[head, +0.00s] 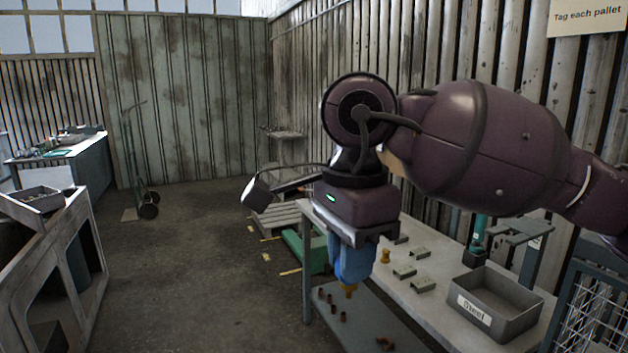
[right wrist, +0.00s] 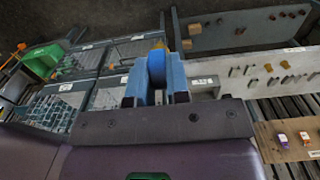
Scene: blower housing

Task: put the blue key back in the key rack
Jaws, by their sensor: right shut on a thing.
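My right gripper (head: 351,278) points down in front of the metal table in the head view. It is shut on the blue key, whose brass-yellow tip (head: 349,291) shows below the fingers. In the right wrist view, the key's round blue head (right wrist: 156,69) sits between the pale blue fingers of the right gripper (right wrist: 157,85). The key is in the air, apart from the table. A brown board (right wrist: 265,143) with an orange and a purple tagged item shows at the lower right of the wrist view; I cannot tell whether it is the key rack. My left gripper is out of view.
The table (head: 440,310) bears metal brackets (head: 405,271), a brass part (head: 385,256) and a grey bin (head: 495,305) labelled "Steel". A lower shelf (head: 365,318) holds small reddish parts. A wire cage (head: 590,318) stands at the right.

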